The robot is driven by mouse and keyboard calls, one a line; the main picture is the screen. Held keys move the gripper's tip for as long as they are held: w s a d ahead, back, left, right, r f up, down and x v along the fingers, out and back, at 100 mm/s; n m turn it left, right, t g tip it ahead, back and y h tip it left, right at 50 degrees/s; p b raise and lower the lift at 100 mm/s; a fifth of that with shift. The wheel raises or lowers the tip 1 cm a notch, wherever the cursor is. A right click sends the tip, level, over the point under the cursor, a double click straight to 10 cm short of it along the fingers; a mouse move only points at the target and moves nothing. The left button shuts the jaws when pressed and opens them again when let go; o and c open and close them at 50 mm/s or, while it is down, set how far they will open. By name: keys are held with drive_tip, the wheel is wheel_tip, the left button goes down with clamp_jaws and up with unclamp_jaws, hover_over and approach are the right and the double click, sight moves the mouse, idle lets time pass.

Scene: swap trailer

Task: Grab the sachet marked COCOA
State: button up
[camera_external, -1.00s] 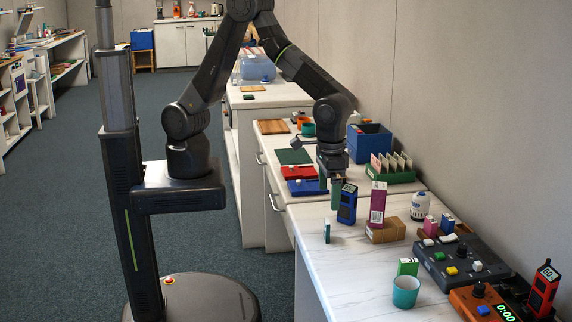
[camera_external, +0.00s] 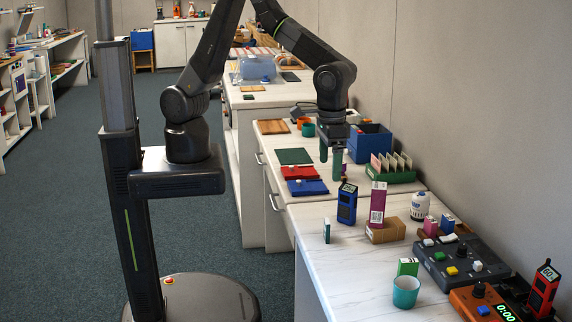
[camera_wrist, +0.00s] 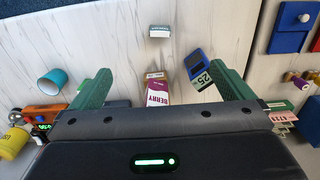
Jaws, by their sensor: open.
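I cannot read the word COCOA on anything in either view. Several pale upright packets (camera_external: 392,161) stand in a green rack (camera_external: 402,177) at the back of the counter; their print is too small to read. My gripper (camera_external: 331,162) hangs open and empty above the counter, left of the rack. In the wrist view the fingers of my gripper (camera_wrist: 160,78) are spread wide. A purple and white carton marked BERRY (camera_wrist: 157,94) shows between them, below and apart from them. Part of a green rack with a pinkish label reading 4731 (camera_wrist: 283,116) shows beyond the right finger.
A blue handheld device (camera_external: 347,204) and the tall purple carton (camera_external: 378,203) stand near my gripper. A blue bin (camera_external: 370,141) is behind the rack. Red (camera_external: 299,172) and blue (camera_external: 307,187) trays lie left.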

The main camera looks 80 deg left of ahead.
drive_tip(key=c, duration=0.8)
drive_tip(key=shift+o, duration=0.2)
drive_tip(key=shift+f, duration=0.15)
drive_tip(key=b, duration=0.7)
hover_over(327, 221)
wheel_tip(327, 221, down, 4)
drive_tip(key=shift+m, duration=0.6)
wheel_tip(327, 221, down, 15)
drive_tip(key=shift+a+f+b, duration=0.1)
drive_tip(key=shift+f+b, duration=0.1)
drive_tip(key=shift+b, duration=0.75)
